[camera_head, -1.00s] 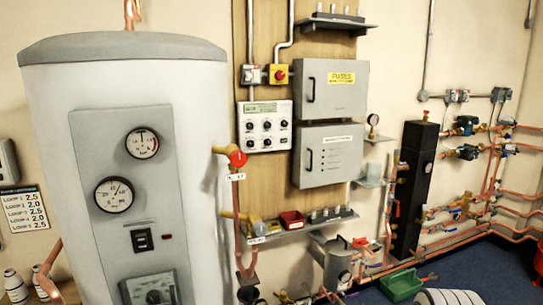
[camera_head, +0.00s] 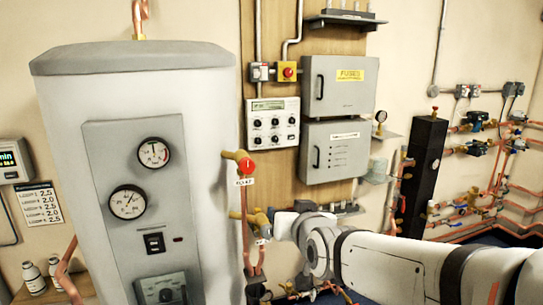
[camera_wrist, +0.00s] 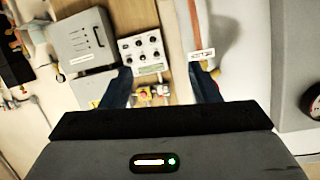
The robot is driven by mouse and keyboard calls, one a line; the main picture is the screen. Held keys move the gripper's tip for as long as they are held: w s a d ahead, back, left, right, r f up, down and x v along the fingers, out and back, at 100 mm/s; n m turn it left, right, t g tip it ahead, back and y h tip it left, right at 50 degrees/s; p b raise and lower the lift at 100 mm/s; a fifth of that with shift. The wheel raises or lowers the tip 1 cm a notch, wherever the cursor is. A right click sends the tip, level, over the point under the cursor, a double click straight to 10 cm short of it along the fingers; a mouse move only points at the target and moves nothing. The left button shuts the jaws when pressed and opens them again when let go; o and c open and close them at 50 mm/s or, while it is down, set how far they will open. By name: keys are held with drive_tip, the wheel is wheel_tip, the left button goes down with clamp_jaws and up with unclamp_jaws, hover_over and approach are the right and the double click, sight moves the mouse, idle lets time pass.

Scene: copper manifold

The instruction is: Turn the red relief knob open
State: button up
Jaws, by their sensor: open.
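The red relief knob (camera_head: 247,165) sits on a brass valve at the right side of the grey tank, with a white label just below it. My arm reaches in from the right in the head view, its end below and right of the knob. The fingers are not clear there. In the wrist view my gripper (camera_wrist: 160,69) is open, with two dark fingers apart and nothing between them. The white label (camera_wrist: 201,55) shows by the right fingertip, with a bit of brass behind it. The red knob itself is not visible there and seems hidden by that finger.
The grey tank (camera_head: 60,130) stands left of the valve. A control panel (camera_head: 272,124) and grey fuse boxes (camera_head: 338,84) are on the wall to the right. A lower brass valve (camera_head: 258,221) on the copper pipe is close to my arm's end.

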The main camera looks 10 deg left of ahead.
sight(248, 167)
drive_tip(key=a+r+t+y+p, duration=0.1)
drive_tip(key=a+r+t+y, duration=0.1)
drive_tip(key=a+r, duration=0.5)
drive_tip(key=shift+p+x, duration=1.2)
drive_tip(key=shift+x, duration=2.65)
drive_tip(key=shift+r, duration=0.1)
drive_tip(key=shift+c, duration=0.4)
drive_tip(key=c, duration=0.9)
